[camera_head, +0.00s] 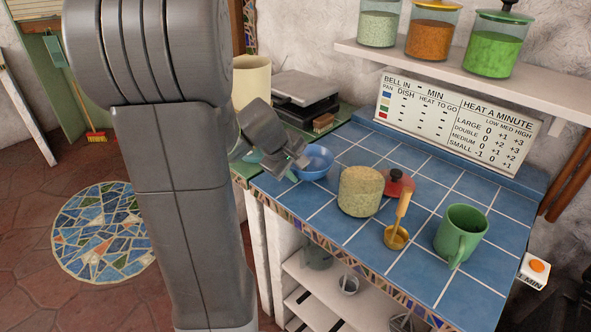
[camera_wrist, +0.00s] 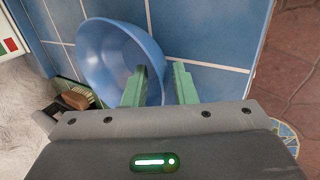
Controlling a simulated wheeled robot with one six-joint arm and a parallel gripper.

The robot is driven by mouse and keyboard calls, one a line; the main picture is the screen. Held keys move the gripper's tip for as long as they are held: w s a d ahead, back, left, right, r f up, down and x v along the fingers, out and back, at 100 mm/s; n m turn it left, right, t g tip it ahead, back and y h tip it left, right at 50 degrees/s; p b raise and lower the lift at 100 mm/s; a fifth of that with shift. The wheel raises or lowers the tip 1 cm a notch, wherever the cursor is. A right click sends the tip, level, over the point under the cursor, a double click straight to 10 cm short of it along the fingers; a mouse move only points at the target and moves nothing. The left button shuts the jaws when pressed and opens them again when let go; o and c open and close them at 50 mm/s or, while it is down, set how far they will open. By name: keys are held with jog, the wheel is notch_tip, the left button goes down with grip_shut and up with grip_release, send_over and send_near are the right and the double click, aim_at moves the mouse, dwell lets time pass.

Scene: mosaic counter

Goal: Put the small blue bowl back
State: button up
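The small blue bowl (camera_head: 316,160) stands on the blue tiled counter (camera_head: 350,240), near its left edge. My gripper (camera_head: 296,168) is at the bowl's near left side. In the wrist view the bowl (camera_wrist: 108,48) shows from above and looks empty. My gripper's green fingers (camera_wrist: 160,76) straddle the bowl's rim there, one inside the bowl and one outside. A gap shows between the outer finger and the bowl wall, so the gripper looks open around the rim. The lower fingertip ends are hard to make out.
A dark scale-like device (camera_head: 305,97) is behind. Jars line the shelf (camera_head: 450,68) above.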

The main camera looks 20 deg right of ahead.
jog(key=shift+r, duration=0.2)
jog(key=p+v, duration=0.1)
jog(key=v, duration=1.1)
